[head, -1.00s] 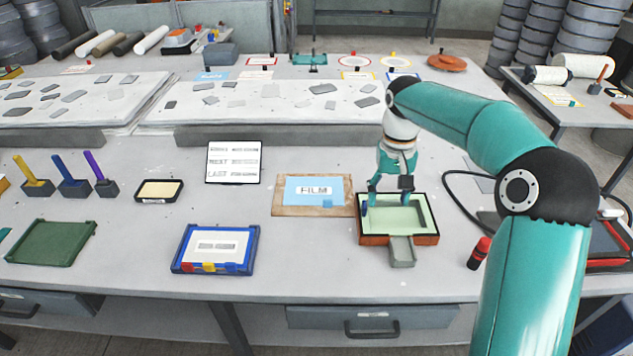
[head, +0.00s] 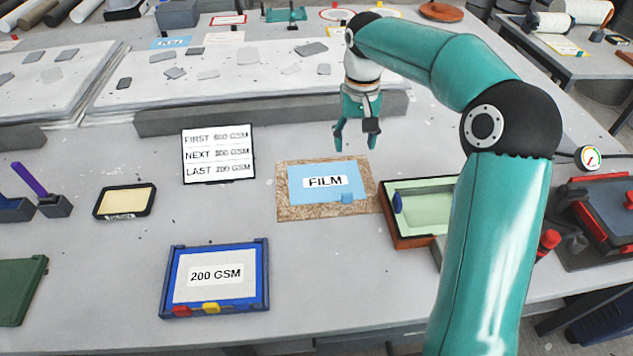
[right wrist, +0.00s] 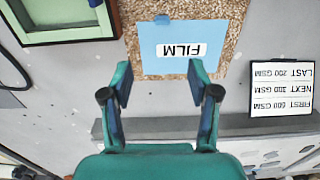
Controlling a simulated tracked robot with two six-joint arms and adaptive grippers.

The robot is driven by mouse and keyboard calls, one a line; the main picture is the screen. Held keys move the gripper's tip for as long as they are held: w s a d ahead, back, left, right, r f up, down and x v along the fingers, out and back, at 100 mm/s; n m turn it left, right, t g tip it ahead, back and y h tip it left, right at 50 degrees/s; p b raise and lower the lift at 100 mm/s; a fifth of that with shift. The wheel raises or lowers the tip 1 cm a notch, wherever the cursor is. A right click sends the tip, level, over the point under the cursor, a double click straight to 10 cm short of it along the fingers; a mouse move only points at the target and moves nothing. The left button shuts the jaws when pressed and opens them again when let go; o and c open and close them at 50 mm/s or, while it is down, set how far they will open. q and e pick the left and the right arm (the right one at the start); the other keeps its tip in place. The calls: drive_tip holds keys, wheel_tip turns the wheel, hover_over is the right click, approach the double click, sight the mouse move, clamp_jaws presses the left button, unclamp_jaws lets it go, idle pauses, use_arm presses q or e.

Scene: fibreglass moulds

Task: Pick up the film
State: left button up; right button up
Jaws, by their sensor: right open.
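The film (head: 325,198) is a light blue sheet with a white label reading FILM, lying on a speckled brown board (head: 290,210) on the bench. A small blue tab sits at its front edge in the head view. The film also shows in the right wrist view (right wrist: 178,62), where its label is upside down. My right gripper (head: 356,145) is open and empty, just behind the film in the head view. In the right wrist view the fingers (right wrist: 163,85) are spread on either side of the film's near edge. My left gripper is not in view.
A green-lined mould (head: 400,241) with an orange-brown rim stands right of the board. A sign (head: 218,182) lists an order of GSM weights. A blue frame labelled 200 GSM (head: 175,285) lies in front, and a yellow pad (head: 124,201) lies left. Bare bench surrounds the board's left side.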

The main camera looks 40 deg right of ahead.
drive_tip(key=f, duration=0.2)
hover_over(347, 194)
drive_tip(key=f, duration=1)
drive_tip(key=shift+w+d, duration=0.35)
drive_tip(key=shift+d, duration=0.05)
drive_tip(key=f, duration=0.5)
drive_tip(key=shift+s+a+p, duration=0.3)
drive_tip(key=shift+s, duration=0.05)
drive_tip(key=shift+f, duration=0.5)
drive_tip(key=c, duration=0.9)
